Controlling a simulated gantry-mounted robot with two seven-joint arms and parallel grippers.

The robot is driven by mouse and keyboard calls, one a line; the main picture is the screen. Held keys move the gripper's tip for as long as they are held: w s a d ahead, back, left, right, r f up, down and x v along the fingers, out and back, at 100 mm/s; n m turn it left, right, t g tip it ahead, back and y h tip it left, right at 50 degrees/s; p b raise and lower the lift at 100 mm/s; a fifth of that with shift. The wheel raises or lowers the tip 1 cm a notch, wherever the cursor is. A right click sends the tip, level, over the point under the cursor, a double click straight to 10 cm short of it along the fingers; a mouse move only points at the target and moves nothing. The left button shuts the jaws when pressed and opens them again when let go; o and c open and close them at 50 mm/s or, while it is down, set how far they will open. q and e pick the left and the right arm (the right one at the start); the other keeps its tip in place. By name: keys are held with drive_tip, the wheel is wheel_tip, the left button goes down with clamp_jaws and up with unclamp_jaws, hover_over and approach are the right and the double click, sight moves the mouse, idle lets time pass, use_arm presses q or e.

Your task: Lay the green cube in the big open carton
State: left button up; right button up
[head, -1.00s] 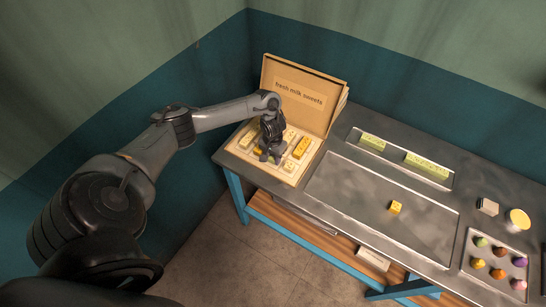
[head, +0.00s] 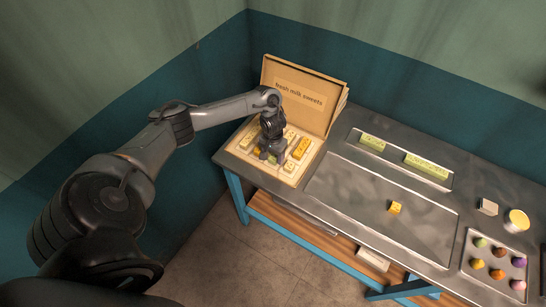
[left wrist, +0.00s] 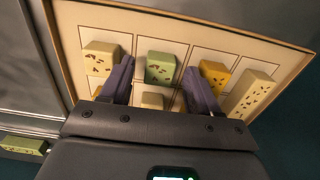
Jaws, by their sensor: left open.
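The big open carton (head: 232,151) stands at the table's left end, its lid upright with "fresh milk sweets" on it. The green cube (left wrist: 160,68) lies in one of its compartments in the left wrist view, with dark marks on its face. A sliver of green also shows under the gripper in the head view (head: 271,159). My left gripper (left wrist: 160,82) is open, its purple-grey fingers on either side of the cube, with gaps between them and it. In the head view this gripper (head: 270,153) is low over the carton. My right gripper is not in view.
Yellow and cream sweets fill several neighbouring compartments. A large tray (head: 345,205) holds one yellow cube (head: 395,207). Green blocks (head: 426,165) lie in a narrow rear tray. A pale cube (head: 488,207), a yellow-topped jar (head: 517,220) and a tray of coloured balls (head: 470,262) are at right.

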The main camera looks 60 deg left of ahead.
sight(273, 158)
use_arm(q)
wheel_tip(273, 158, up, 10)
drive_tip(key=p, duration=0.4)
drive_tip(key=w+d+f+m+t, duration=0.1)
drive_tip(key=d+f+m, duration=0.1)
drive_tip(key=d, duration=0.4)
drive_tip(key=d+f+m+t, duration=0.1)
drive_tip(key=d+f+m, duration=0.1)
drive_tip(key=d, duration=0.4)
drive_tip(key=w+d+f+m+t+h, duration=0.1)
drive_tip(key=d+f+m, duration=0.1)
drive_tip(key=d, duration=0.5)
drive_tip(key=shift+w+f+m, duration=0.25)
drive_tip(key=shift+w+m, duration=0.1)
drive_tip(key=shift+m, duration=0.05)
drive_tip(key=s+d+r+m+t, duration=0.1)
drive_tip(key=s+d+r+t, duration=0.15)
drive_tip(key=d, duration=0.55)
drive_tip(key=s+d+r+m+t, duration=0.1)
drive_tip(key=s+d+r, duration=0.25)
drive_tip(key=d, duration=0.35)
drive_tip(key=s+a+r+g, duration=0.1)
drive_tip(key=s+a+r, duration=0.1)
drive_tip(key=s, duration=0.4)
drive_tip(key=s+a+r+n+g, duration=0.1)
drive_tip(key=s+a+g, duration=0.1)
drive_tip(key=s, duration=0.4)
drive_tip(key=shift+s+a+r+y, duration=0.35)
drive_tip(key=shift+s+a+y, duration=0.05)
drive_tip(key=shift+a, duration=0.15)
